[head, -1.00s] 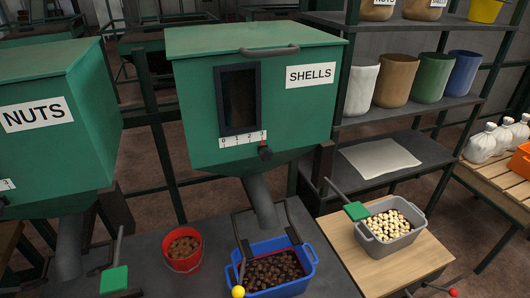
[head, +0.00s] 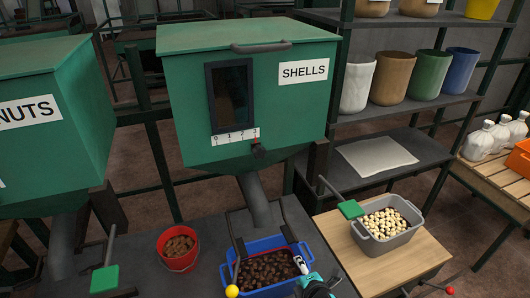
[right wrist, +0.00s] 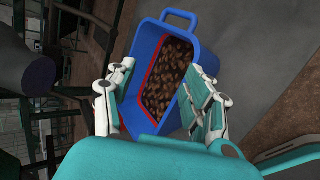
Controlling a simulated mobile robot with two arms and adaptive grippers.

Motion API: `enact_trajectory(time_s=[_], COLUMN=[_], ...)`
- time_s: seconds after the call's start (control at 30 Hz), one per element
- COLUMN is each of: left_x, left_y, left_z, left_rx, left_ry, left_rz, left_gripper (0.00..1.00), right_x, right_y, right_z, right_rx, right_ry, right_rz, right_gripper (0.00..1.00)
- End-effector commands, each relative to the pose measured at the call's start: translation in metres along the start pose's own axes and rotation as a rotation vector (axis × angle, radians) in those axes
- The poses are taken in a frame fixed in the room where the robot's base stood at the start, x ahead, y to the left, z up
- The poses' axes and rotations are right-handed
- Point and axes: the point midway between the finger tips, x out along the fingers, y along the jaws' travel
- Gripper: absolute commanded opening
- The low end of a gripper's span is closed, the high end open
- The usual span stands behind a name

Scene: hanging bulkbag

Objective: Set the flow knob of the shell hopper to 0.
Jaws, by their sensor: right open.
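The green shell hopper (head: 245,95) carries a white SHELLS label (head: 303,72) and a dark window. Its flow knob (head: 259,151) is a small dark piece below the right end of the white number scale (head: 235,137), well away from 0. My right gripper (head: 305,270) is at the bottom of the head view, over the right side of the blue bin, below the knob. In the right wrist view its fingers (right wrist: 160,95) are spread apart and empty, with the blue bin (right wrist: 190,45) beyond them. My left gripper is not in view.
The blue bin holding brown shells stands under the hopper's chute (head: 256,200). A red bucket (head: 179,265) stands to its left, a grey bin (head: 372,246) of pale nuts to its right.

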Motion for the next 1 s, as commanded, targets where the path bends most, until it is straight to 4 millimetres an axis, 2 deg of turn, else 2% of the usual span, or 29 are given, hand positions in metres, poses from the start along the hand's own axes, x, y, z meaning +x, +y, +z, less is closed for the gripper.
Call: enact_trajectory(time_s=[0.03, 0.1, 0.17, 0.2, 0.3, 0.33, 0.4, 0.47, 0.57, 0.67, 1.0], left_x=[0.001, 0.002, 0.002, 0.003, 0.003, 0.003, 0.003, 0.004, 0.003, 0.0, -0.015], left_y=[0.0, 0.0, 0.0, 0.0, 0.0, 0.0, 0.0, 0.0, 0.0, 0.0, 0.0], left_z=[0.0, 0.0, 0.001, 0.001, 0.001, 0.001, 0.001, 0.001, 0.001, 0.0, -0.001], left_rx=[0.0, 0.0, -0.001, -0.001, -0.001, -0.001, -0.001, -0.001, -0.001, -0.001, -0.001], left_ry=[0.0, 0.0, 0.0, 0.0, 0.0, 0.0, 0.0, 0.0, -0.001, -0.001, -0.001], left_rz=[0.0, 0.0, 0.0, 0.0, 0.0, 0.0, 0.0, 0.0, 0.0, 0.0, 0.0], left_gripper=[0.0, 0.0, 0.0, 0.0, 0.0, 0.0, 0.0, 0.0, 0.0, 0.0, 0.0], right_x=[-0.023, -0.062, -0.1, -0.125, -0.182, -0.196, -0.221, -0.236, -0.244, -0.238, -0.184], right_y=[0.058, 0.121, 0.166, 0.189, 0.229, 0.237, 0.249, 0.256, 0.262, 0.268, 0.311], right_z=[-0.005, -0.013, -0.019, -0.023, -0.029, -0.03, -0.032, -0.032, -0.032, -0.033, -0.037], right_rx=[-0.165, -0.397, -0.573, -0.676, -0.879, -0.924, -1.004, -1.048, -1.081, -1.085, -1.08], right_ry=[-0.005, -0.036, -0.077, -0.109, -0.19, -0.213, -0.255, -0.28, -0.3, -0.304, -0.302], right_rz=[0.108, 0.238, 0.338, 0.397, 0.512, 0.538, 0.582, 0.605, 0.621, 0.622, 0.62], right_gripper=[0.53, 0.53, 0.53, 0.53, 0.53, 0.53, 0.53, 0.53, 0.53, 0.53, 0.53])
